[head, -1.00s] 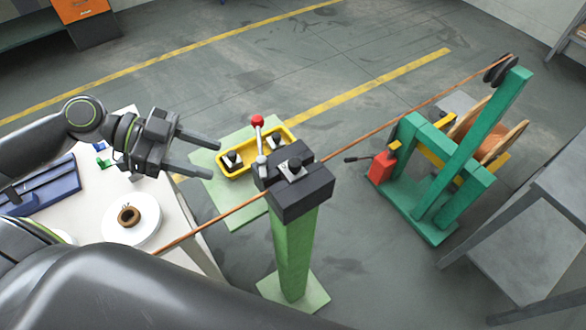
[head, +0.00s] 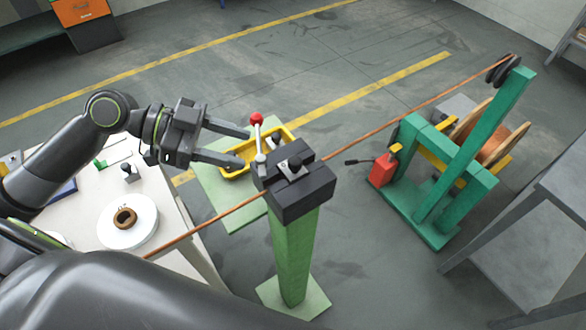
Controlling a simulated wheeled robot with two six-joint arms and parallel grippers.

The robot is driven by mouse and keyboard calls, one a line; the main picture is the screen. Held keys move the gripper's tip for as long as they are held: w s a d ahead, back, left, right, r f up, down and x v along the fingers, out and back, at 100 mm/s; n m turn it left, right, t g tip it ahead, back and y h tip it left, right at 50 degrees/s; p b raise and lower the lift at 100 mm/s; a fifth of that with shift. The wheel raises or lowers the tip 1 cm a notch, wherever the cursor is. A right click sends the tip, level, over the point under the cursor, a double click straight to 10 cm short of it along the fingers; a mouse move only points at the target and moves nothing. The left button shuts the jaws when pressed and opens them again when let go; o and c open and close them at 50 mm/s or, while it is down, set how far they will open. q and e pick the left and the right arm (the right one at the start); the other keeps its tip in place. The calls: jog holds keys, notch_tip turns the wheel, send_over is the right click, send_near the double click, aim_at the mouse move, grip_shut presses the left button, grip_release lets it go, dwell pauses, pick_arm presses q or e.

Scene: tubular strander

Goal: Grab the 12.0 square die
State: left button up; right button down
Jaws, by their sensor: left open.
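A yellow tray (head: 234,174) stands on a pale green stand left of the post. My left gripper (head: 245,147) is open, its fingers pointing right and reaching over the tray's left part. In the earlier frame the tray holds two dark-topped dies; now the fingers and the lever hide most of them. Another dark-topped piece (head: 294,166) sits in the black block on the green post. A small dark-topped piece (head: 130,172) stands on the white table. I cannot read any size marking, so which one is the 12.0 square die cannot be told. My right gripper is not in view.
The black die block (head: 303,198) tops the green post, with a red-knobbed lever (head: 257,119) close right of my left fingers. A copper-coloured wire (head: 400,112) runs from the block to a green reel stand (head: 470,170). The white table (head: 85,215) is at left.

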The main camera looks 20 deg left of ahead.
aim_at(293, 160)
pick_arm(q)
jog(key=shift+p+x, duration=0.65)
jog(key=shift+x, duration=2.45)
jog(key=shift+p+x, duration=1.1)
jog(key=shift+x, duration=0.35)
jog(key=shift+p+x, duration=0.3)
jog(key=shift+x, duration=0.85)
grip_shut()
